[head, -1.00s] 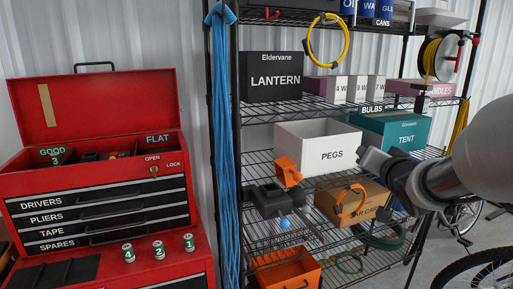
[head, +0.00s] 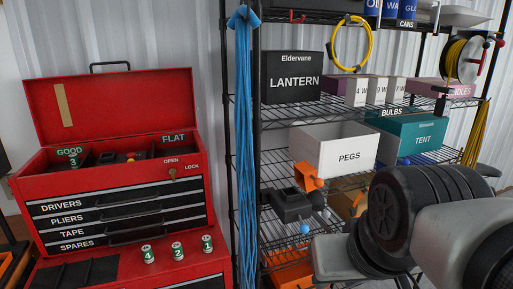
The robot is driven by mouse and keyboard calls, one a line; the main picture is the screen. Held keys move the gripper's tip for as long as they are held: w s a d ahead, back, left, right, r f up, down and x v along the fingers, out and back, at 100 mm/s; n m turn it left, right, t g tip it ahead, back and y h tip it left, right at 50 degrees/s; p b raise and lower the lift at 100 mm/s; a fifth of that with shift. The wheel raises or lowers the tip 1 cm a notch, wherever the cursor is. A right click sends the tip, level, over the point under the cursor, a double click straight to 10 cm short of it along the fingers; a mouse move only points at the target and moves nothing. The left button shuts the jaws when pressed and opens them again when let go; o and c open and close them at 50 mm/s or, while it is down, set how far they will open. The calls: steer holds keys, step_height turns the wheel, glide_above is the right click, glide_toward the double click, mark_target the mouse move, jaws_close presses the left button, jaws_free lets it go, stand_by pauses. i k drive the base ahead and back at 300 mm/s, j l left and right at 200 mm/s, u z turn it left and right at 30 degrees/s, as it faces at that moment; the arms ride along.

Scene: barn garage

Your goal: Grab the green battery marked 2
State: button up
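The green battery marked 2 (head: 178,250) stands upright on the red ledge in front of the tool chest (head: 125,190). It is the middle one of three in a row. The battery marked 4 (head: 148,254) stands to its left and the battery marked 1 (head: 207,243) to its right, with small gaps between them. Another green battery, marked 3 (head: 74,161), is in the chest's GOOD compartment. My arm is at the lower right, far from the batteries. I cannot make out my gripper's fingers; the arm's links fill that area.
The FLAT compartment (head: 174,138) is at the right of the chest's open top. A blue rope bundle (head: 246,150) hangs at the wire shelf's left post. The shelf holds a LANTERN box (head: 292,76) and a PEGS bin (head: 333,150). The ledge around the batteries is clear.

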mark_target(177, 248)
steer(key=u, duration=1.05)
steer(key=i+j+z, duration=0.35)
steer(key=i+z, duration=0.15)
steer(key=i+j+z, duration=0.45)
steer(key=k+j, duration=0.05)
